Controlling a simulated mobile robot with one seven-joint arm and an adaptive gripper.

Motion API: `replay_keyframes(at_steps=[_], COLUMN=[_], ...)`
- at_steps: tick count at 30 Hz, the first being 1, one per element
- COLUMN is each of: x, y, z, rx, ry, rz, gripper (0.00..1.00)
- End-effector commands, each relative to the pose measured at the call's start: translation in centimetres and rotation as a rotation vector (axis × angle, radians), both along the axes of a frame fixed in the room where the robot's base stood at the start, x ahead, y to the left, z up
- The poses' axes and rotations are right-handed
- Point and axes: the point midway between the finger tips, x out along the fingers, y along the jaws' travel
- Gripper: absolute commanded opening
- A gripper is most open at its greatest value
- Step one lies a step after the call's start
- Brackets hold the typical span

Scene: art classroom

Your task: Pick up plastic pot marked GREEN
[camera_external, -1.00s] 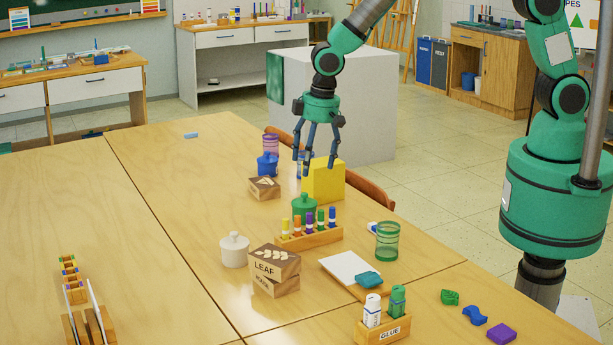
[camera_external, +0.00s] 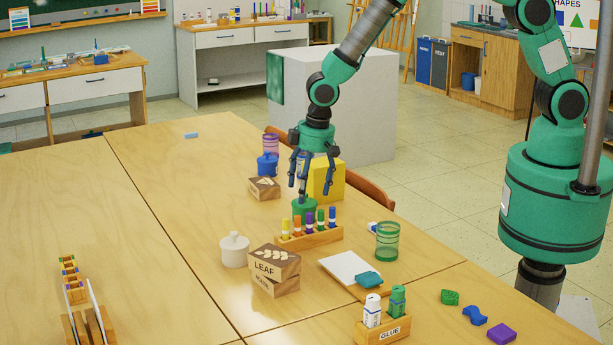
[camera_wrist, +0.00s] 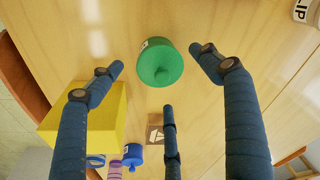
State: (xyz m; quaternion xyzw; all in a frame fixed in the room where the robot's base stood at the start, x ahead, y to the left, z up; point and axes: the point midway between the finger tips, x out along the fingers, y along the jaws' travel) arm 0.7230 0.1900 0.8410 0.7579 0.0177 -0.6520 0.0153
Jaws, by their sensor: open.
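The green pot (camera_external: 304,208) stands on the table behind the marker rack. Its knobbed lid faces the wrist camera (camera_wrist: 160,65), and a small part of a pale label shows at its upper left edge. My gripper (camera_external: 305,190) is open with three dark blue fingers spread, pointing down just above the pot. In the wrist view the pot lies between the fingertips, with nothing held. I cannot tell in the external view whether a fingertip touches it. A blue pot (camera_external: 267,164) and a white pot (camera_external: 234,250) also stand on the table.
A yellow block (camera_external: 327,181) stands close behind the fingers. The rack of markers (camera_external: 310,238) is just in front of the green pot. Stacked LEAF blocks (camera_external: 275,262), a small wooden block (camera_external: 264,188) and a green-banded glass (camera_external: 387,241) are nearby.

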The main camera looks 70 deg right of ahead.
Motion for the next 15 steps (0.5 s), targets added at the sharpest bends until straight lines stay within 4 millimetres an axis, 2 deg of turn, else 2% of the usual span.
replay_keyframes(at_steps=[5,15], x=[0.0,0.4], y=[0.0,0.2], z=[-0.6,-4.4], rx=[0.0,-0.001], ry=[0.001,0.002], rz=[0.0,0.0], gripper=[0.78,0.78])
